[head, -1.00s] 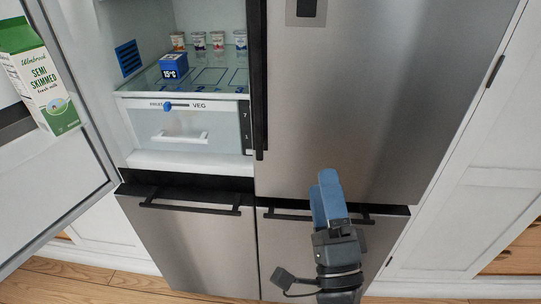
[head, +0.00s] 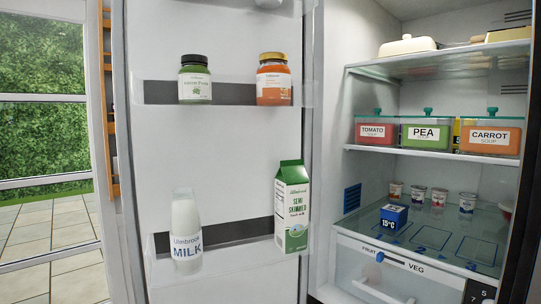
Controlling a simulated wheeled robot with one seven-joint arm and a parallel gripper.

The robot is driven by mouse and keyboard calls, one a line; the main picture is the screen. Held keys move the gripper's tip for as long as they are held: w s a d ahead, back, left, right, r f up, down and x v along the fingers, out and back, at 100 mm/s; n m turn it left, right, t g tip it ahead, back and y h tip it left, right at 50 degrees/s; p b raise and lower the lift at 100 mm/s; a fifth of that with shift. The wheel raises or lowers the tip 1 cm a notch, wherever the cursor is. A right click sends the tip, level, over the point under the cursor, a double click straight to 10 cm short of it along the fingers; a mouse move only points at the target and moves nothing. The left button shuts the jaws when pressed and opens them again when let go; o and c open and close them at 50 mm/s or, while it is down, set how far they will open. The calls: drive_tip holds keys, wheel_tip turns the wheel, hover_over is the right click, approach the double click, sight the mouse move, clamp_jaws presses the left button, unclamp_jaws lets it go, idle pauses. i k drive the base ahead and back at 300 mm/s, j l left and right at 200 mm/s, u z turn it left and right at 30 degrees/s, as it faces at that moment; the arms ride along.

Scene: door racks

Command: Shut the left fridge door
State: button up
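The left fridge door (head: 228,130) stands wide open at the left of the fridge, its inner face toward me. Its racks hold a jar with a dark lid (head: 195,79), an orange jar (head: 273,79), a milk bottle (head: 186,231) and a green and white milk carton (head: 291,207). The fridge compartment (head: 375,120) is open to view at the right. My gripper is not in the current head view. The door's outer face and handle are hidden.
Shelves in the fridge hold soup boxes (head: 426,136), small pots (head: 417,194) and a blue 15°C block (head: 394,215), above a veg drawer (head: 365,268). Left of the door is a window (head: 45,130) with a hedge and paving outside.

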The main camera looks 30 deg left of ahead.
sight(231, 150)
drive_tip(key=i+j, duration=0.1)
drive_tip(key=j, duration=0.3)
drive_tip(key=j+u, duration=0.1)
drive_tip(key=j, duration=0.25)
drive_tip(key=i+j, duration=0.15)
drive_tip(key=j, duration=0.25)
drive_tip(key=i+j, duration=0.1)
drive_tip(key=j, duration=0.3)
drive_tip(key=i+j+u, duration=0.1)
drive_tip(key=j, duration=0.25)
drive_tip(key=i+j, duration=0.1)
drive_tip(key=j, duration=0.3)
drive_tip(key=u, duration=0.05)
